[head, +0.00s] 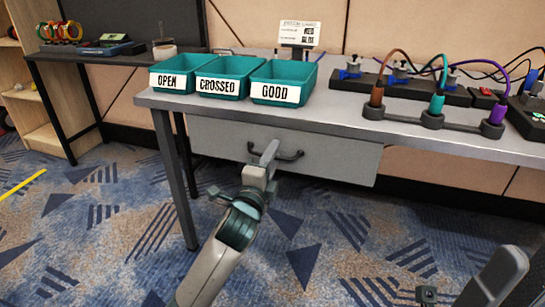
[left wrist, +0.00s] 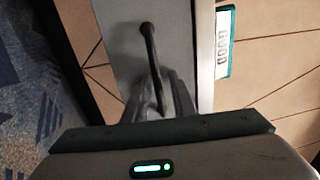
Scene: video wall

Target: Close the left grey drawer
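The grey drawer (head: 335,160) hangs under the front of the grey table, with a black bow handle (head: 290,155) on its face. No clear gap shows between the drawer front and the table edge, so I cannot tell how far out it stands. In the left wrist view the dark handle (left wrist: 149,48) runs down to the grey fingers of the left gripper (left wrist: 163,95). The fingers are close together, and whether they clamp the handle is unclear.
On the table (head: 340,120) stand teal bins labelled OPEN (head: 174,75), CROSSED (head: 232,78) and GOOD (head: 282,82). A cable rack (head: 430,122) stands to the right. A table leg (head: 176,180) is left of the drawer. The carpet in front is clear.

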